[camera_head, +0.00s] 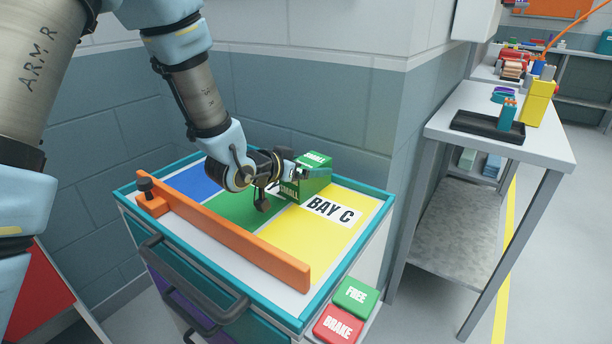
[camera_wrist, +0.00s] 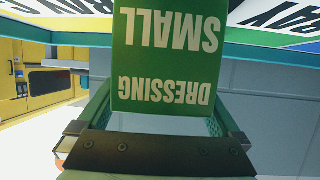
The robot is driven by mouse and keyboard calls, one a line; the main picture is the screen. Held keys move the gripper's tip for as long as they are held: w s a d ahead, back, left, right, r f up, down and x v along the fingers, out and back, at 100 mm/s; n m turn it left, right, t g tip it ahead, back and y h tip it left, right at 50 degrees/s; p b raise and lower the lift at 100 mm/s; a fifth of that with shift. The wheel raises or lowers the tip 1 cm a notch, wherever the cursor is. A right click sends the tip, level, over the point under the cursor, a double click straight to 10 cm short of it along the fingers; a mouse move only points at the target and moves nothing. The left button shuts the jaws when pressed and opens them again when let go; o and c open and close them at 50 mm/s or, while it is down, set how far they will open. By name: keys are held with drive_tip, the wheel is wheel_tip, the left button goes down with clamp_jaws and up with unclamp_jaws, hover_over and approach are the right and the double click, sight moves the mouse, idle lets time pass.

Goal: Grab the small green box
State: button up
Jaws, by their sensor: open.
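The small green box (camera_head: 312,177) stands on the cart top in the head view, by the BAY C label on the yellow area. The wrist view shows its green face (camera_wrist: 168,55) with DRESSING SMALL upside down. My gripper (camera_head: 290,178) is at the left side of the box. In the wrist view my gripper (camera_wrist: 160,118) is open, with a finger on each side of the lower part of the box's face. I cannot tell whether either finger touches the box.
The cart top (camera_head: 233,207) has blue, green and yellow areas and an orange bar (camera_head: 235,240) along its front. A block wall stands close behind. FREE (camera_head: 355,294) and BRAKE (camera_head: 338,325) pads sit at the front right. A workbench (camera_head: 510,145) with a black tray stands to the right.

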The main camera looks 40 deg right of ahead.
drive_tip(key=c, duration=1.4)
drive_tip(key=shift+r, duration=0.1)
